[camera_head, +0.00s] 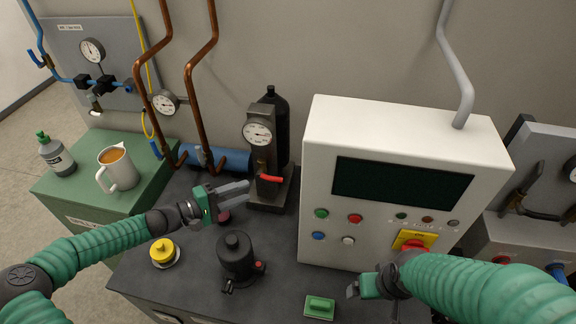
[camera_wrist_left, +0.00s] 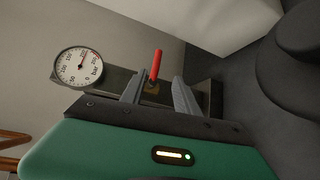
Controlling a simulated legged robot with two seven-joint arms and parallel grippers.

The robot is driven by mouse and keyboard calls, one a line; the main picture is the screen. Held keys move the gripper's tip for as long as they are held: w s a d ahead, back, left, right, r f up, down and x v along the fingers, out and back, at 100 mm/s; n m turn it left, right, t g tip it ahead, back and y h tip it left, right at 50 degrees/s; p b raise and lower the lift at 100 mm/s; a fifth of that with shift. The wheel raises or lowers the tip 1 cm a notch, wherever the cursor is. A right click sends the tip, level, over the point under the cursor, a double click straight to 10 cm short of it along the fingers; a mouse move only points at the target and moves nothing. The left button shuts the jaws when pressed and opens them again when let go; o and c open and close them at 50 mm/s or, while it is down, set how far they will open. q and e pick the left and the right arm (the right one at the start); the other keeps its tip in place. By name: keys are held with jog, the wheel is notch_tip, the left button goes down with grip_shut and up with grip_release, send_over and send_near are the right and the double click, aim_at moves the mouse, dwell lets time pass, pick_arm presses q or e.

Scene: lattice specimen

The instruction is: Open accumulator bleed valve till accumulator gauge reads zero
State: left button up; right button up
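The dark accumulator block (camera_head: 270,192) stands at the back of the dark bench, with a black bottle (camera_head: 276,112) behind it. Its round white gauge (camera_head: 258,133) also shows in the left wrist view (camera_wrist_left: 78,67), its needle well up the bar scale. The red valve lever (camera_head: 271,179) sticks out at the block's front; in the left wrist view it (camera_wrist_left: 156,66) lies between and beyond the fingertips. My left gripper (camera_head: 247,190) is open just left of the lever, apparently not touching it. My right gripper (camera_head: 352,290) is low in front of the white cabinet; its opening is unclear.
A white control cabinet (camera_head: 405,125) with buttons stands to the right. A black cylindrical part (camera_head: 236,258), a yellow knob (camera_head: 162,252) and a green block (camera_head: 319,306) are on the bench. Copper pipes (camera_head: 199,90) run down behind the left arm. A mug (camera_head: 118,168) stands on the green cabinet.

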pick_arm(q)
jog(key=p, duration=0.2)
send_near(282, 179)
jog(key=w+d, duration=0.1)
jog(key=x, duration=0.3)
jog(key=p+x, duration=0.1)
jog(key=x, duration=0.3)
jog(key=f+p+x, duration=0.1)
jog(key=x, duration=0.3)
jog(key=shift+w, duration=0.3)
jog(key=shift+s+a, duration=0.1)
jog(key=shift+a, duration=0.25)
jog(key=shift+a+f, duration=0.15)
jog(key=shift+a, duration=0.05)
jog(key=c, duration=0.7)
jog(key=shift+d, duration=0.2)
grip_shut()
pick_arm(e)
jog(key=v, duration=0.5)
jog(key=shift+s+a, duration=0.15)
jog(key=shift+a, duration=0.25)
